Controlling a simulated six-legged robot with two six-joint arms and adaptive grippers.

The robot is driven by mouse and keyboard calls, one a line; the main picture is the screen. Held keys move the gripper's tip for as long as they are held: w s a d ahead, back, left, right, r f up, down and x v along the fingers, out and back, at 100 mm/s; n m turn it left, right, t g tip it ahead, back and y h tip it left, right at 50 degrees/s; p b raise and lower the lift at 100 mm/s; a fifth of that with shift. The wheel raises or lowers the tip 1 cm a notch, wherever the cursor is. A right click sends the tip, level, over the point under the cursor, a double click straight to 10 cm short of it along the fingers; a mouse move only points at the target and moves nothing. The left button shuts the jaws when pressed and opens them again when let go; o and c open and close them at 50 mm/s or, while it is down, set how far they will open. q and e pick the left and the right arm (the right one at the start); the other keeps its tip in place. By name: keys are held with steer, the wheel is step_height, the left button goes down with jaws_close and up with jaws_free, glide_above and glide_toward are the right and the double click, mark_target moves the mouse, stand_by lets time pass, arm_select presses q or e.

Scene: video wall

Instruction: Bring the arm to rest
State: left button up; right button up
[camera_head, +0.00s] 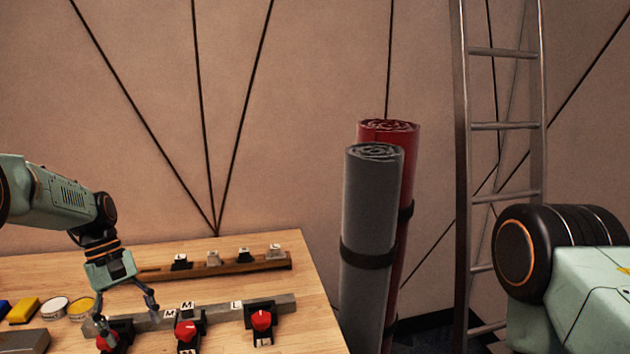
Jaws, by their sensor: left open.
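My left gripper (126,318) hangs from the left arm over the wooden table, pointing down. Its two fingers are spread apart and I see nothing held between them. It is above or in front of the leftmost red knob (107,342), and I cannot tell whether it touches. My right arm shows at the lower right as a black joint and a green link; its gripper is out of view.
The table (250,250) bears a grey rail with a middle red knob (186,331) and a right red knob (262,320). Behind is a wooden strip (225,266) with small blocks. Grey roll (370,220), red roll (410,170) and ladder (462,190) stand right of the table.

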arm_select(q)
steer(key=s+d+f+m+y+b, duration=0.1)
steer(key=s+d+f+b, duration=0.2)
steer(key=f, duration=0.5)
steer(key=s+d+f+m+t+b, duration=0.1)
steer(key=s+d+f+m, duration=0.1)
steer(key=s+f, duration=0.5)
steer(key=s+d+f+m+y+b, duration=0.1)
steer(key=s+d+f, duration=0.2)
steer(key=f, duration=0.6)
steer(key=s+d+f+m+t+b, duration=0.1)
steer(key=s+d+f+m+b, duration=0.1)
steer(key=s, duration=0.9)
steer(key=s+d+f+m+t+y+b, duration=0.1)
steer(key=s+d+f+m+b, duration=0.1)
steer(key=s, duration=1)
step_height(320, 180, down, 3)
steer(key=shift+r+m+b, duration=0.1)
steer(key=shift+m+b, duration=0.5)
steer(key=shift+b, duration=0.45)
steer(key=shift+d, duration=0.1)
steer(key=shift+s, duration=0.1)
